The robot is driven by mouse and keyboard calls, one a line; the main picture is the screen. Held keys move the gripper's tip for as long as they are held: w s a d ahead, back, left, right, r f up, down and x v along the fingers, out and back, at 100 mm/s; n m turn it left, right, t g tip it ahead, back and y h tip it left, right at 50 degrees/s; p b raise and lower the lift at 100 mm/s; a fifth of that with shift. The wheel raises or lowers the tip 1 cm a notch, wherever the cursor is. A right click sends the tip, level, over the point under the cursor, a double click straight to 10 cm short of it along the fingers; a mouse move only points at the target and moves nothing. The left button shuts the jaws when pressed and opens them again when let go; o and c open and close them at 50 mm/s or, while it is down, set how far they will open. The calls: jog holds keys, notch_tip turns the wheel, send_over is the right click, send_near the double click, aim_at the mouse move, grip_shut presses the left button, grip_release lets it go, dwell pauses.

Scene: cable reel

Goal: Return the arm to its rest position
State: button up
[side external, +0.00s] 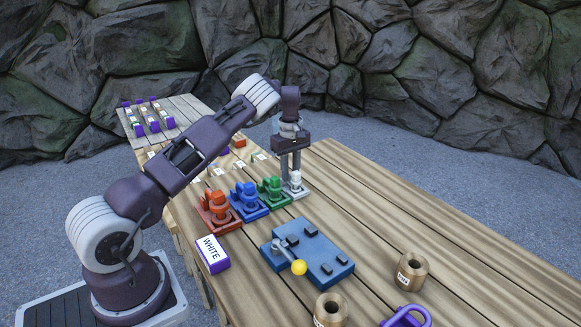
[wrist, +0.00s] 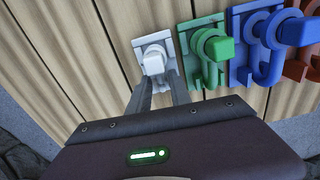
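My gripper (side external: 291,172) points straight down at the far end of a row of coloured fixtures on the table. In the side view its two fingers stand apart just over a white fixture (side external: 296,187). In the wrist view the fingertips (wrist: 158,76) show a gap between them. The white fixture's square knob (wrist: 153,63) lies at or just past the tips; I see no clear grip on it. The exact clearance between fingers and knob cannot be told. My arm reaches out from the base at the left over the table.
Green (side external: 273,190), blue (side external: 248,200) and red (side external: 218,211) fixtures stand close beside the white one. Nearer are a WHITE-labelled box (side external: 212,254), a blue panel (side external: 318,264) with a yellow-knobbed lever, wooden spools (side external: 411,271) and a purple part (side external: 405,317). The table's right side is clear.

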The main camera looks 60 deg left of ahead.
grip_shut()
jog(key=shift+r, duration=0.15)
dwell(1.3)
jog(key=shift+r, duration=2.45)
